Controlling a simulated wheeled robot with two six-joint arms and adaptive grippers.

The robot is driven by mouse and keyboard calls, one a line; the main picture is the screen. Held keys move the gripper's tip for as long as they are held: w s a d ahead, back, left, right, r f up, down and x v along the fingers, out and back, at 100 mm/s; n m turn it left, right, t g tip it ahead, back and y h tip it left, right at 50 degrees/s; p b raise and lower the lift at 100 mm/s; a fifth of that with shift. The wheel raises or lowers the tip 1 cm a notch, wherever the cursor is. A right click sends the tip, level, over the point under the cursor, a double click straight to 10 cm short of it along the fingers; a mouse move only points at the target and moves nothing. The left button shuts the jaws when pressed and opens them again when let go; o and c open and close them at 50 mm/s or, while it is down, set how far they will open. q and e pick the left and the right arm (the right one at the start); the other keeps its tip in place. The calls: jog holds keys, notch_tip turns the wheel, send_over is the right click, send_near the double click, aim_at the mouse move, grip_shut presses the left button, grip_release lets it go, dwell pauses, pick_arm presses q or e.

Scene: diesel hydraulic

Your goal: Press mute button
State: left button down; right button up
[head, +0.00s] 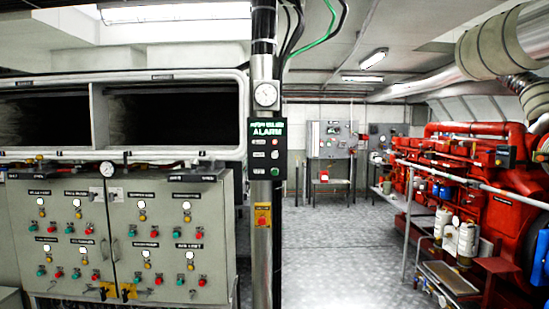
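A small black alarm panel (267,149) with a green header and the word ALARM is mounted on a vertical metal post in the head view, near the middle. It carries a few small round buttons or lamps in a column, with a red one (275,142) near the top. The labels beside them are too small to read, so I cannot tell which is the mute button. Neither of my grippers shows in this view.
The post (263,240) bears a round gauge (266,94) above the panel and a yellow-red box (263,215) below. A grey control cabinet (20,220) with several buttons stands left. A red engine (480,170) stands right behind a railing. Metal floor (335,250) is clear between.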

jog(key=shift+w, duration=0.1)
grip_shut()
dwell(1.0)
